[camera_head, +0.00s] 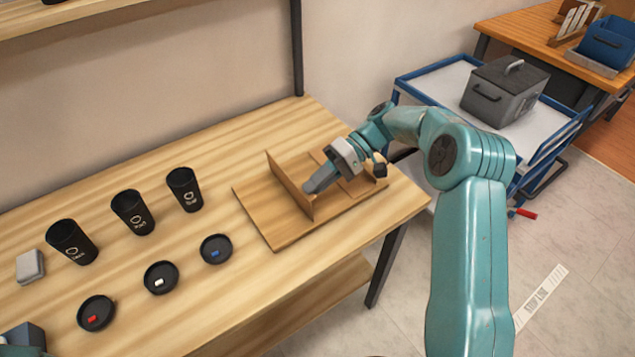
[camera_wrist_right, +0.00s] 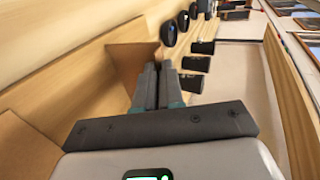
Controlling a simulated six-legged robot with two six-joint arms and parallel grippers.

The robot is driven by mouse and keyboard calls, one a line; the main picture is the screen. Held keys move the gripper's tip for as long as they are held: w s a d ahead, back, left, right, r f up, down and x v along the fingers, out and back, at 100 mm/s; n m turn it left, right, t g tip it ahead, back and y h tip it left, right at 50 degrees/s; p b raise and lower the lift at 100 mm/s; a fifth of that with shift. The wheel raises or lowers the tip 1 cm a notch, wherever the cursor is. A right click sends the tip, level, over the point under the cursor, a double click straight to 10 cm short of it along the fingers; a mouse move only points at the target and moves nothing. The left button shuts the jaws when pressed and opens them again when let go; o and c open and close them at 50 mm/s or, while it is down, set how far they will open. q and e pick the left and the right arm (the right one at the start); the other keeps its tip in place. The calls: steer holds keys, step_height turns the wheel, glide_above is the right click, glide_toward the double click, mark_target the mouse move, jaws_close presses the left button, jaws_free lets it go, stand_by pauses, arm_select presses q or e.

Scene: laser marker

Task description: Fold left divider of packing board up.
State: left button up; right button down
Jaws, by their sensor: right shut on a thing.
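The packing board (camera_head: 268,230) lies flat on the right end of the wooden table. Its left divider (camera_head: 290,187) stands raised from the board, close to upright. My right gripper (camera_head: 314,187) reaches in from the right at the divider, its fingers close together on it. In the right wrist view the fingers (camera_wrist_right: 158,85) meet the brown divider panel (camera_wrist_right: 132,64); the exact contact is partly hidden. Other flaps of the board lie under and behind the gripper. A dark and teal part of my left gripper (camera_head: 24,339) shows at the lower left corner, mostly cut off.
Three black cups (camera_head: 133,212) stand left of the board, with three black lids (camera_head: 161,277) in front. A small grey box (camera_head: 30,266) is at the far left. A blue cart (camera_head: 440,88) with a grey toolbox (camera_head: 503,91) stands beyond the table's right end.

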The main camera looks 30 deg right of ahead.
steer(key=c, duration=1.3)
jaws_free()
steer(key=shift+d+f, duration=0.2)
steer(key=shift+f, duration=0.6)
steer(key=shift+c, duration=0.2)
steer(key=shift+d, duration=0.1)
steer(key=shift+r, duration=0.15)
